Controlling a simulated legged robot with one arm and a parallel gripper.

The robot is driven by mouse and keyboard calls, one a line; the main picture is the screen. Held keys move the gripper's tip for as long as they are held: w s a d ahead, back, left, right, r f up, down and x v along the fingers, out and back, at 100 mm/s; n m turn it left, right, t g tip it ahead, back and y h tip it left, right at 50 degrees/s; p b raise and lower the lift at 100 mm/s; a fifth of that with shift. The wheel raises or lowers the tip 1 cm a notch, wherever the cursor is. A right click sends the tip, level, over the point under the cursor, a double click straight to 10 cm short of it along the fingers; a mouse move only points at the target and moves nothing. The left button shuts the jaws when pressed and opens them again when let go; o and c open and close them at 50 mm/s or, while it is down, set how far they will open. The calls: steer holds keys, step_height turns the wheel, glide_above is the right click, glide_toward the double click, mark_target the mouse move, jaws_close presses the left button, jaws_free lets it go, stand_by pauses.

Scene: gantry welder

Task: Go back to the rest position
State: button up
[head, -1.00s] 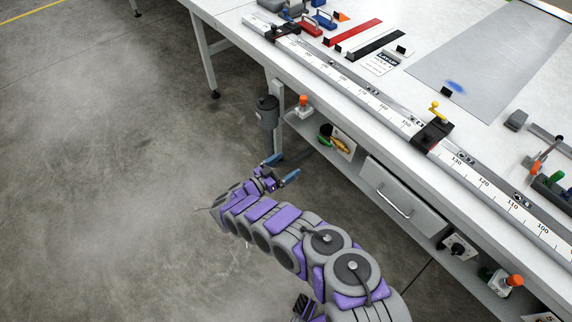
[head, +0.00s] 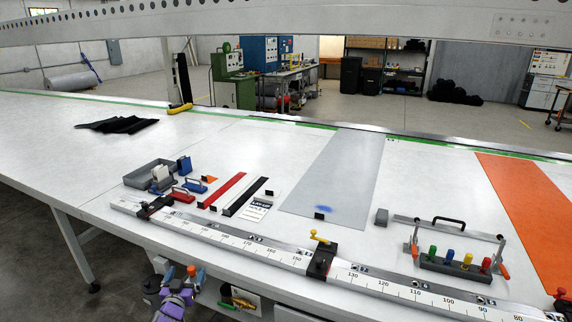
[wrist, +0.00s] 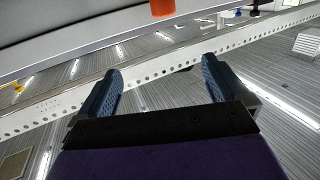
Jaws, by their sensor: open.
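My gripper (wrist: 163,88) shows in the wrist view with its two blue fingers spread apart and nothing between them. The wrist view looks up past the fingers towards the ceiling and a long beam with holes (wrist: 150,80). In the head view only part of my purple and grey arm (head: 176,304) shows at the bottom, below and in front of the table's front edge. The fingers are hard to make out there.
The long white table (head: 330,235) carries a ruler rail (head: 225,238) with a black clamp (head: 320,262), a grey sheet (head: 338,180), an orange sheet (head: 530,210) and a grey tray (head: 148,176). An orange knob (head: 192,270) is close to my arm under the table edge.

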steer(key=w+d+r+n+g+y, duration=0.1)
steer(key=w+d+r+y, duration=0.2)
steer(key=r, duration=0.4)
steer(key=w+d+r+n+g, duration=0.2)
steer(key=w+d+r, duration=0.1)
steer(key=d+r, duration=0.25)
steer(key=s+d+r+g, duration=0.35)
steer(key=s+d, duration=0.45)
steer(key=d, duration=0.3)
steer(key=s+d+r+g, duration=0.3)
steer(key=s+d+r, duration=0.3)
steer(key=d, duration=0.4)
steer(key=s+d+m+g+h, duration=0.1)
steer(key=s+d+g, duration=0.2)
steer(key=s, duration=1.1)
steer(key=s+d+f+m+g+h, duration=0.1)
steer(key=s+d+g, duration=0.2)
steer(key=s+d, duration=0.6)
steer(key=s+d+f+g+h, duration=0.1)
steer(key=s+d+g, duration=0.3)
steer(key=s, duration=1.7)
steer(key=shift+d+m, duration=0.4)
steer(key=shift+d, duration=0.65)
